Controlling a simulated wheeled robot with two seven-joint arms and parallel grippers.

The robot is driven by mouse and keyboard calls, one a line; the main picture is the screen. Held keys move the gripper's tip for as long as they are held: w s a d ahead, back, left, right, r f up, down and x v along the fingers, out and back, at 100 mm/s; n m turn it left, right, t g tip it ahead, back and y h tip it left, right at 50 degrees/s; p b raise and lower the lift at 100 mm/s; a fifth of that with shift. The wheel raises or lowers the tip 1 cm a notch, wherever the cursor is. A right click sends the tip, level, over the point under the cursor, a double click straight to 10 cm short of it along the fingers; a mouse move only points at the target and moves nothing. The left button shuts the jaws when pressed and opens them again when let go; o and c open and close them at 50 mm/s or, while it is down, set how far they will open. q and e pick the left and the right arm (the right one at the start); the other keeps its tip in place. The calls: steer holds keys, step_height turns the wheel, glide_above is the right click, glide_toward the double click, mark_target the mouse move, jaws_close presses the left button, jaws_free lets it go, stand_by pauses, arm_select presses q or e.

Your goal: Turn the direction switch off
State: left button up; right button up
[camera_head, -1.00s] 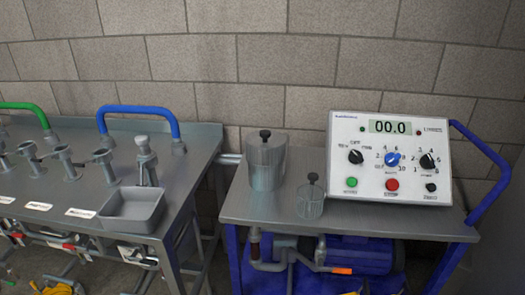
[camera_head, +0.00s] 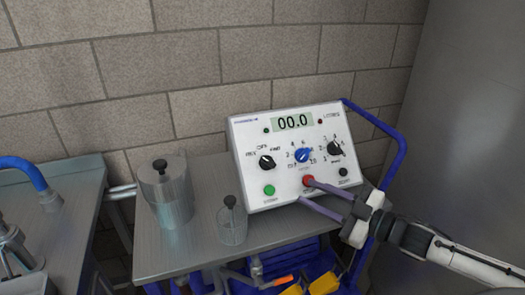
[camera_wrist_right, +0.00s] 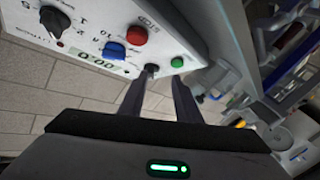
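The direction switch (camera_head: 267,162) is a black knob at the left of the white control panel (camera_head: 240,150), with labels around its top. I cannot tell surely which label it points to. My right gripper (camera_head: 305,191) reaches in from the right, its two fingers apart and empty, in front of the panel's lower part near the red button. In the right wrist view, the panel appears upside down and the direction switch (camera_wrist_right: 152,68) shows in the gap between the fingertips (camera_wrist_right: 159,82). Contact is not visible. My left gripper is out of view.
The panel stands on a grey cart with a blue handle (camera_head: 392,150). A blue knob (camera_head: 302,155), red button (camera_head: 308,181) and green button (camera_head: 269,190) are nearby. A large canister (camera_head: 167,195) and small jar (camera_head: 231,222) stand left of the panel.

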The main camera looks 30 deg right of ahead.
mark_target(270, 163)
steer(key=shift+n+y, duration=0.6)
steer(key=w+a+r, duration=0.1)
steer(key=w, duration=0.2)
steer(key=w+a+r, duration=0.1)
steer(key=w, duration=0.2)
steer(key=w+a+r+b, duration=0.1)
steer(key=w, duration=0.2)
steer(key=shift+w+r, duration=0.2)
steer(key=shift+r, duration=0.1)
steer(key=shift+x, duration=0.8)
steer(key=shift+w+f, duration=0.1)
jaws_close()
